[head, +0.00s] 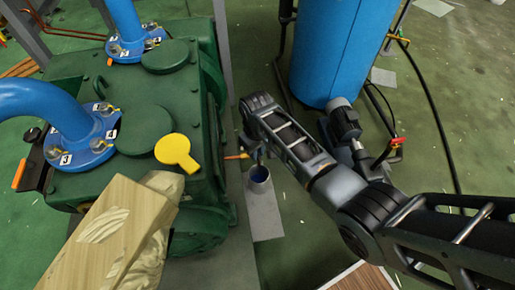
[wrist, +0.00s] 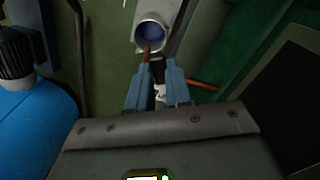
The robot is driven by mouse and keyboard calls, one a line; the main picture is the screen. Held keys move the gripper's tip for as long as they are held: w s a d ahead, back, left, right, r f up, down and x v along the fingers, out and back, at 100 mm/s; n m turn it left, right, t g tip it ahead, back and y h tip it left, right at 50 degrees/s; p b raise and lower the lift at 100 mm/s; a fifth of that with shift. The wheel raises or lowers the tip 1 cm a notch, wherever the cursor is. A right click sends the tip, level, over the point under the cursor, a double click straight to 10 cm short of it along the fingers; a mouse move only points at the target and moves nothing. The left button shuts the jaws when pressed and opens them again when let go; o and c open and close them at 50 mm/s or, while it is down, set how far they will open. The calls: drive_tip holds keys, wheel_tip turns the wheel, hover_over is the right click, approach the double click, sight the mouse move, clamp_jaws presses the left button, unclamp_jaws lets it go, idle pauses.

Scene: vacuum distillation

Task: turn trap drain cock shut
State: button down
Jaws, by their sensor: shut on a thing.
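The trap drain cock shows in the head view as a small orange-brown piece (head: 236,157) at the side of the green machine. In the wrist view a brown rod (wrist: 205,86) runs in from the right to the fingers, and another brown piece (wrist: 147,54) shows just beyond the tips. My gripper (wrist: 156,72) has its two blue fingers close together, shut on the cock, with a dark and pale part between them. The fingers hide much of the cock, so its exact angle is unclear. In the head view my gripper (head: 257,152) is small and partly hidden by my wrist.
A pale cup with blue inside (head: 260,181) stands on a grey plate (head: 266,220) by the fingers. The green machine (head: 202,190) is close on the left.

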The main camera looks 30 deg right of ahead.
drive_tip(key=shift+w+a+m+p, duration=0.1)
drive_tip(key=shift+a+m+p, duration=0.25)
drive_tip(key=shift+m, duration=0.6)
drive_tip(key=shift+s+a+m+p, duration=0.1)
drive_tip(key=shift+a+m+p, duration=0.25)
drive_tip(key=shift+m, duration=0.55)
drive_tip(key=shift+w+a+m+p, duration=0.1)
drive_tip(key=shift+a+m+p, duration=0.25)
drive_tip(key=shift+m, duration=0.6)
drive_tip(key=c, duration=1)
unclamp_jaws()
drive_tip(key=shift+c, duration=0.2)
wheel_tip(320, 180, up, 8)
drive_tip(key=p, duration=0.2)
drive_tip(key=shift+f, duration=0.15)
